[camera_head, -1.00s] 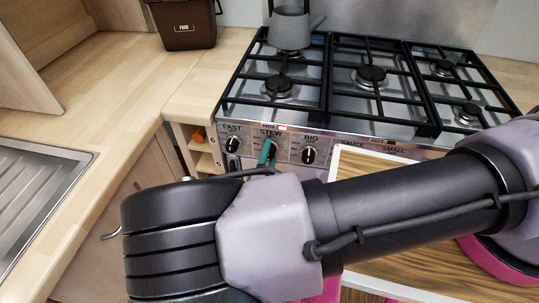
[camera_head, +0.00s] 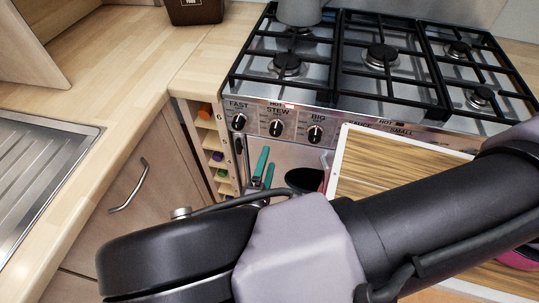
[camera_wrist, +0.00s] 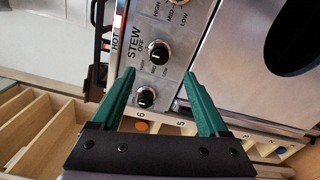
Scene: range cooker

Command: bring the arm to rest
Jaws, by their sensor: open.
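My gripper has two green fingers, which stand apart with nothing between them in the wrist view (camera_wrist: 159,76). In the head view my gripper (camera_head: 265,168) shows just below the STEW knob (camera_head: 276,128), over the cooker front. The STEW knob (camera_wrist: 159,52) is beyond the fingertips in the wrist view, and the fingers do not hold it. My dark arm crosses the lower part of the head view and hides part of the cooker front.
A kettle (camera_head: 298,12) stands on the back left of the hob (camera_head: 335,95). A narrow rack (camera_head: 212,150) and a drawer handle (camera_head: 128,187) are on the left, near the sink (camera_head: 40,160).

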